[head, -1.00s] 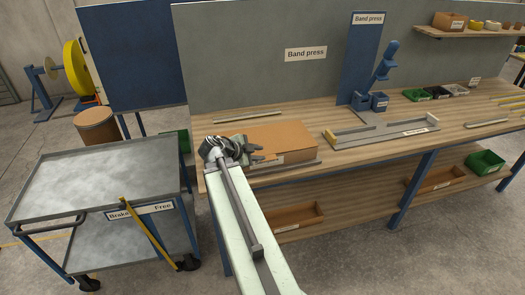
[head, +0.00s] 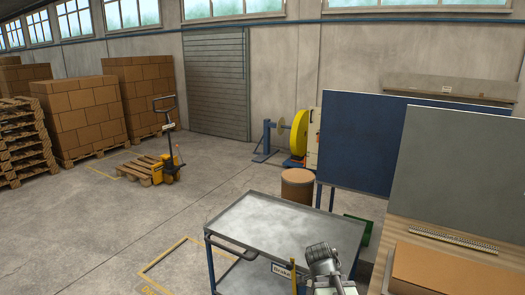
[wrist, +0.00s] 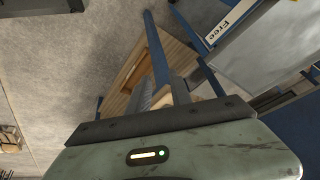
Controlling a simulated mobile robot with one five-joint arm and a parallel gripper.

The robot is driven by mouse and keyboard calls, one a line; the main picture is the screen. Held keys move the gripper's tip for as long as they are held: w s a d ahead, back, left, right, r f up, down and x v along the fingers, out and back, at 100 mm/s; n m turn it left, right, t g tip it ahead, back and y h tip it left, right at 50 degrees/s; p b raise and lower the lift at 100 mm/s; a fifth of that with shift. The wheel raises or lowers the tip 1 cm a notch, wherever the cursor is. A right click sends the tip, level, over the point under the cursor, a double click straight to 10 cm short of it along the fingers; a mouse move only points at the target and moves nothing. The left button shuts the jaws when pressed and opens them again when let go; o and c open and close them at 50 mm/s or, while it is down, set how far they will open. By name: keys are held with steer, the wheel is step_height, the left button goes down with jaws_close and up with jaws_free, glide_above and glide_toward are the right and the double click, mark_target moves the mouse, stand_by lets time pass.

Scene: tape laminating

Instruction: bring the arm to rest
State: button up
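The end of my arm shows at the bottom of the head view, right of centre. It overlaps the right front corner of the grey cart (head: 275,225) in the picture. Its fingers cannot be made out there. In the wrist view my gripper (wrist: 163,88) has two grey fingers standing apart, with blue and wood parts of the bench showing between them. I see nothing held. The gripper body fills the bottom of the wrist view, with a lit indicator bar.
The workbench (head: 400,207) with a cardboard box (head: 450,273) is at lower right, close to my arm. A blue panel (head: 385,140) and a brown drum (head: 297,185) stand behind the cart. Open floor lies left, towards a yellow pallet truck (head: 168,165) and stacked cartons.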

steer(key=s+a+f+n+g+y, duration=0.2)
steer(key=s+a+n+y, duration=0.2)
steer(key=a+n, duration=0.7)
steer(key=n, duration=0.4)
steer(key=shift+s, duration=0.15)
